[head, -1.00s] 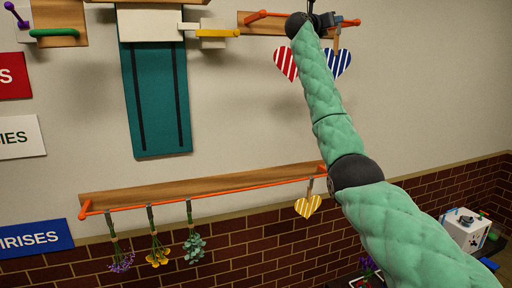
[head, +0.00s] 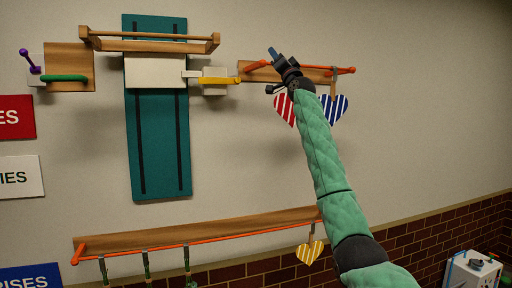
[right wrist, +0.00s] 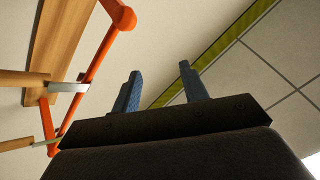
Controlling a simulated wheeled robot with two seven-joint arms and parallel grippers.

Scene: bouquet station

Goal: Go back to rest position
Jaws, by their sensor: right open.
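My right arm, in a green quilted sleeve, reaches up across the head view. My right gripper (head: 272,54) is at the upper orange rail (head: 340,70), near its left part. In the right wrist view my right gripper (right wrist: 158,88) has its two blue fingers apart with nothing between them. The orange rail (right wrist: 100,52) is to the left of the fingers there, apart from them. My left gripper is not in view.
A red-striped heart (head: 284,109) and a blue-striped heart (head: 334,108) hang below the upper rail, beside my arm. A yellow-striped heart (head: 310,252) hangs from the lower rail (head: 200,240). A teal panel (head: 160,150) with a wooden shelf is to the left.

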